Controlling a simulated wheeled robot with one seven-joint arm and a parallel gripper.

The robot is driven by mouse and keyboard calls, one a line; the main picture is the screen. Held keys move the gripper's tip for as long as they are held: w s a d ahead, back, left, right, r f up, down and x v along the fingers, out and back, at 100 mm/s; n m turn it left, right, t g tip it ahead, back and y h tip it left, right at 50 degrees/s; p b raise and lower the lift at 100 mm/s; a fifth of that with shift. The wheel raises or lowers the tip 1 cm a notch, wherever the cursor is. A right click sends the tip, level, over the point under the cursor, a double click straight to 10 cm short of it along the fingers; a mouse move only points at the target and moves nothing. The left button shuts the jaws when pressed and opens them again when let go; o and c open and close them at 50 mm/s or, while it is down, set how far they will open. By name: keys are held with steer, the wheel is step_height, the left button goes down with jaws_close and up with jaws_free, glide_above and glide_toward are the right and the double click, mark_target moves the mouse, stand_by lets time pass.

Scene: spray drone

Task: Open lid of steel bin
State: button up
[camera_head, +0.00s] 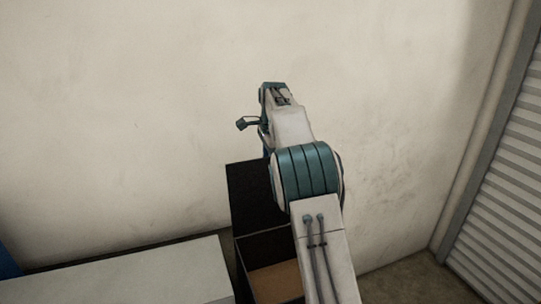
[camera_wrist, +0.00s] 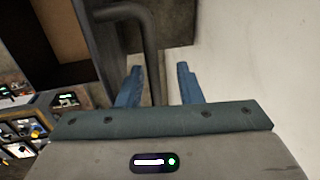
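The dark steel bin (camera_head: 241,262) stands against the wall in the head view, its top open and a brown bottom showing inside. Its dark lid (camera_head: 248,200) stands raised at the back, near the wall. In the wrist view part of the bin (camera_wrist: 88,45) with its brown inside is at upper left. A dark bent bar handle (camera_wrist: 151,42) runs down between the blue fingers of my gripper (camera_wrist: 160,70). The fingers are apart, with visible gaps beside the bar. In the head view my arm hides the bin's right side and the fingertips are not clear.
A pale flat-topped surface (camera_head: 130,280) lies left of the bin. A pale wall (camera_head: 120,110) is close behind the bin and lid. A ribbed shutter (camera_head: 505,200) is at the right. Panels with knobs and lights (camera_wrist: 25,130) show at lower left in the wrist view.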

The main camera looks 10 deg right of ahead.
steer(key=shift+r, duration=0.3)
steer(key=shift+r, duration=0.15)
step_height(320, 180, up, 13)
steer(key=s+p, duration=0.2)
steer(key=shift+s+d+r, duration=0.15)
steer(key=shift+s, duration=0.2)
steer(key=s+f+n+t+b, duration=0.15)
steer(key=s+n, duration=0.25)
steer(key=s, duration=0.6)
steer(key=s+f+n+b, duration=0.2)
steer(key=s+f+n, duration=0.15)
steer(key=s, duration=0.55)
steer(key=s+f+n+b, duration=0.1)
steer(key=s+f+n, duration=0.3)
steer(key=s+f, duration=0.4)
steer(key=s+a+f+n+b, duration=0.1)
steer(key=s+f+n, duration=0.4)
steer(key=s, duration=0.8)
step_height(320, 180, down, 4)
steer(key=shift+a+r+b, duration=0.1)
steer(key=shift+a+b, duration=0.15)
steer(key=shift+b, duration=0.3)
